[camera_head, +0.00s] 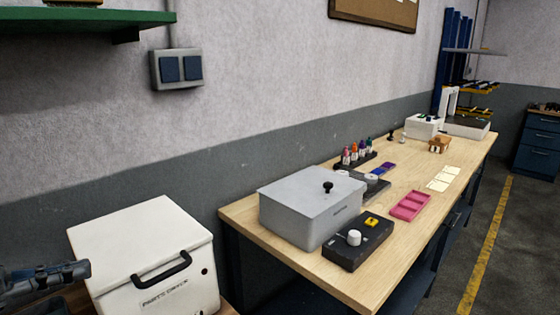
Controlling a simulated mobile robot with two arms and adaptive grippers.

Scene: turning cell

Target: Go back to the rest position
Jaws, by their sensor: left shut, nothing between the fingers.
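My left gripper (68,271) comes in at the lower left edge, dark grey, with its fingers closed together and nothing between them. It is just left of a white box (150,255) with a black handle and a label on its front. My right gripper is not in view.
A long wooden workbench (384,272) runs along the wall, with a grey lidded box (300,212), a black control box (342,252) and a pink tray (410,205). A green shelf (80,22) hangs at the upper left. Free floor (525,250) lies to the right.

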